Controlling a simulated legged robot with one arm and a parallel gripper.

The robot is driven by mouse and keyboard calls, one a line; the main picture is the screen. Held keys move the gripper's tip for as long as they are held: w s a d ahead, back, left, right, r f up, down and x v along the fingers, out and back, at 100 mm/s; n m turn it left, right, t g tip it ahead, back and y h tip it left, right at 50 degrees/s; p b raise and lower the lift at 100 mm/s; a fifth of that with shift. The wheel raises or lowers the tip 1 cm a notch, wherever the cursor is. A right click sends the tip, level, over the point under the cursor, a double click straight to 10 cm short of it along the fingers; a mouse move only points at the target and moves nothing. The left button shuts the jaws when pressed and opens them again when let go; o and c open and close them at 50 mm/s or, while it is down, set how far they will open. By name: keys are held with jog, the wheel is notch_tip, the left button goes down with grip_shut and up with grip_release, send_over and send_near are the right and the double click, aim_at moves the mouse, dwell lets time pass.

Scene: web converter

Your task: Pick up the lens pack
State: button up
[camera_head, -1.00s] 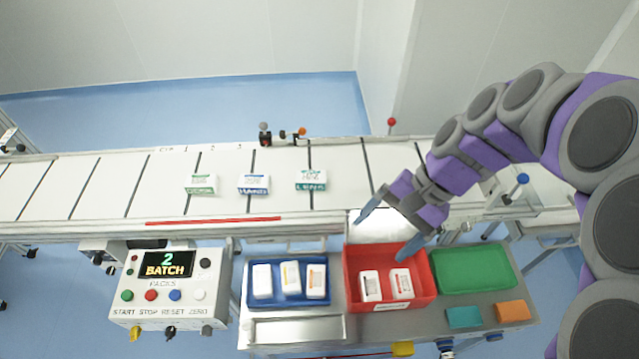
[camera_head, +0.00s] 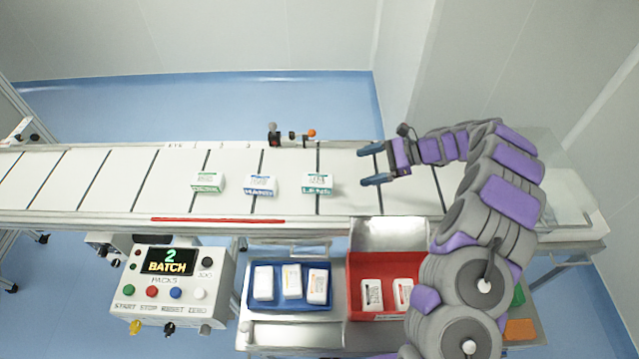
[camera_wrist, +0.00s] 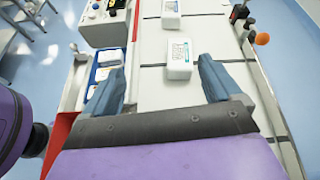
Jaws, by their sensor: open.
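The lens pack (camera_head: 317,183) is a white box with a teal label band, lying on the white conveyor to the right of two similar packs. In the wrist view a white pack (camera_wrist: 179,59) lies ahead of my fingers, roughly between their lines; its label is too small to read. My gripper (camera_head: 371,164) is open and empty above the conveyor, right of the lens pack and apart from it. Its two blue-grey fingers also show in the wrist view (camera_wrist: 162,82), spread wide.
A green-labelled pack (camera_head: 208,183) and a blue-labelled pack (camera_head: 261,186) lie left of the lens pack. A sensor with an orange knob (camera_head: 311,133) stands at the far rail. Blue tray (camera_head: 289,305), red tray (camera_head: 352,262) and control box (camera_head: 176,278) sit in front.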

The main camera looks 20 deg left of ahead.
jog(key=w+f, duration=0.1)
jog(key=f, duration=0.1)
jog(key=w+f+m, duration=0.1)
jog(key=f, duration=0.1)
jog(key=w+f+m, duration=0.1)
jog(key=f, duration=0.1)
jog(key=shift+w+d+t, duration=0.1)
jog(key=shift+d+t, duration=0.25)
jog(key=shift+t, duration=0.05)
jog(key=shift+a+f, duration=0.15)
jog(key=shift+f, duration=0.1)
jog(key=b, duration=0.2)
send_near(317, 182)
jog(key=a+f, duration=0.3)
jog(key=a, duration=0.1)
jog(key=shift+f, duration=0.3)
jog(key=shift+r+b+x, duration=0.2)
jog(key=shift+b+x, duration=0.7)
jog(key=shift+x, duration=2)
jog(key=shift+w+d+y, duration=0.1)
jog(key=shift+w+y, duration=0.05)
jog(key=shift+y, duration=0.15)
jog(key=c, duration=1.1)
jog(key=shift+c, duration=0.2)
